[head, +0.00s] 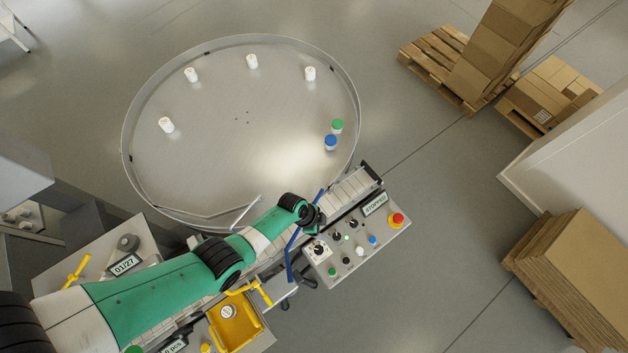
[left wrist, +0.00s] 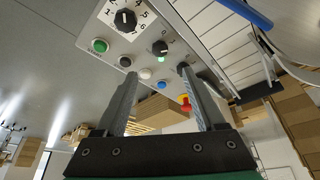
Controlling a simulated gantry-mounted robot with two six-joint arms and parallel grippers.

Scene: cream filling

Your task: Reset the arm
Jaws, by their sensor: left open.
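My left arm, green and white, reaches in from the lower left of the head view. Its gripper (head: 312,218) is above the conveyor beside the control panel (head: 350,262). In the left wrist view the two dark fingers of the gripper (left wrist: 157,70) stand wide apart with nothing between them. The panel (left wrist: 120,55) shows beyond them, with a numbered dial (left wrist: 125,20), a green button (left wrist: 99,46), a black knob (left wrist: 160,47) and a red emergency button (left wrist: 184,103). I cannot tell whether a fingertip touches the panel. My right gripper is in neither view.
A large round metal table (head: 240,160) carries several white jars, a green-capped jar (head: 337,125) and a blue-capped jar (head: 331,142). A slatted conveyor (head: 350,189) runs under my arm. A yellow tray (head: 236,322) is at the bottom. Cartons and pallets stand at right.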

